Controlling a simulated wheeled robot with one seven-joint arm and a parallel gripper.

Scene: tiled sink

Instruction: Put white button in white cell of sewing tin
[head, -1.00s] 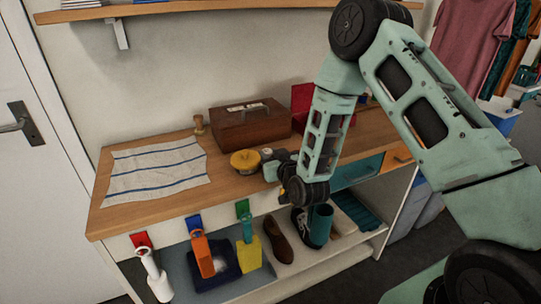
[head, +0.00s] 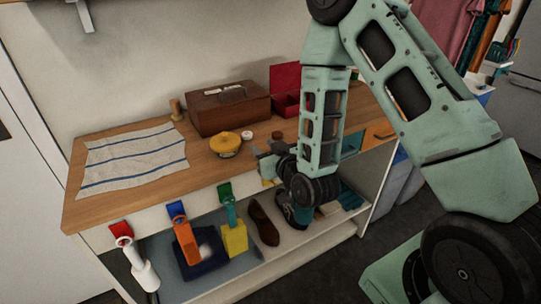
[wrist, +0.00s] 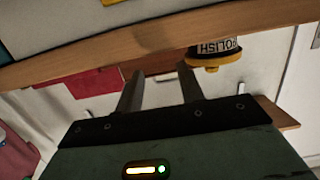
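A small white disc, likely the white button (head: 247,134), lies on the wooden bench top just right of the yellow polish tin. A red box with its lid raised, likely the sewing tin (head: 286,102), stands at the back of the bench; its cells are not visible. My gripper (head: 260,153) is at the bench's front edge, in front of the disc. In the wrist view my gripper (wrist: 160,84) has its two fingers apart with nothing clearly held between them. The wrist picture appears upside down.
The yellow-lidded polish tin (head: 225,144) stands left of my gripper and a small brown round thing (head: 277,135) lies to the right. A brown wooden box (head: 229,106) stands behind. A striped cloth (head: 135,158) covers the left. Brushes hang along the front.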

